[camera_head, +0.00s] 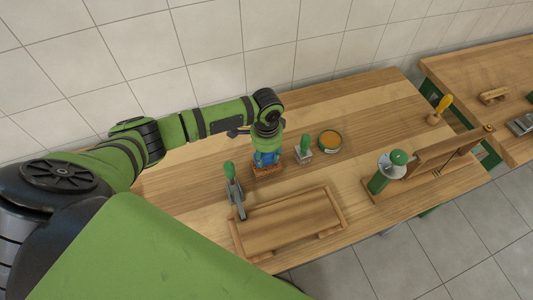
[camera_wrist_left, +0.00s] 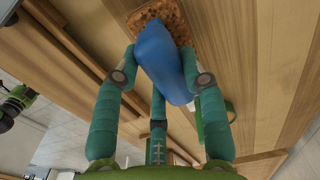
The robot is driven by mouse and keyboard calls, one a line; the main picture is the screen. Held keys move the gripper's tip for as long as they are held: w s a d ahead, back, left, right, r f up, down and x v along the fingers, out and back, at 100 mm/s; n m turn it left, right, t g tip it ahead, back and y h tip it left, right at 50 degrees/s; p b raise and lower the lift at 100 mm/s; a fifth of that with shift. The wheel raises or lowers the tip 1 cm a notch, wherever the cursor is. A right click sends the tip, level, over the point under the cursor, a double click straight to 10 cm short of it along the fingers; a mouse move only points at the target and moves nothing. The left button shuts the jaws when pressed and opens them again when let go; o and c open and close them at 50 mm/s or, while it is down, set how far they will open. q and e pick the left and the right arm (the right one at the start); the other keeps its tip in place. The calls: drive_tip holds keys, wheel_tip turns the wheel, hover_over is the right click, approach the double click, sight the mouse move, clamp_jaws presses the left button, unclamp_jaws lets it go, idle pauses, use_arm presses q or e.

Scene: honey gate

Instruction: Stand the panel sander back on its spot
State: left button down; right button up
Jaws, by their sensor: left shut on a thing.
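The panel sander, as I take it, is a blue rounded body (camera_wrist_left: 166,62) in the left wrist view. My left gripper (camera_wrist_left: 163,72) is shut around it, with fingers on both sides. A brown speckled block (camera_wrist_left: 160,16) lies at its far end; I cannot tell whether it is part of the sander or a pad under it. In the head view the blue body (camera_head: 266,158) shows below my left gripper (camera_head: 267,146), over the brown block (camera_head: 267,171) at the table's middle. Any gap to the table is unclear. My right gripper is in neither view.
A green-handled tool (camera_head: 235,194) is left of the sander; another (camera_head: 304,150) and a round tin (camera_head: 330,141) are close on its right. A wooden tray (camera_head: 246,245) lies in front. A wooden rack (camera_head: 440,157) stands at right.

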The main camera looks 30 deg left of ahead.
use_arm(q)
drive_tip(key=shift+f, duration=0.25)
idle(0.6)
drive_tip(key=shift+f+b, duration=0.3)
drive_tip(key=shift+f, duration=0.45)
drive_tip(key=c, duration=0.6)
unclamp_jaws()
drive_tip(key=shift+c, duration=0.2)
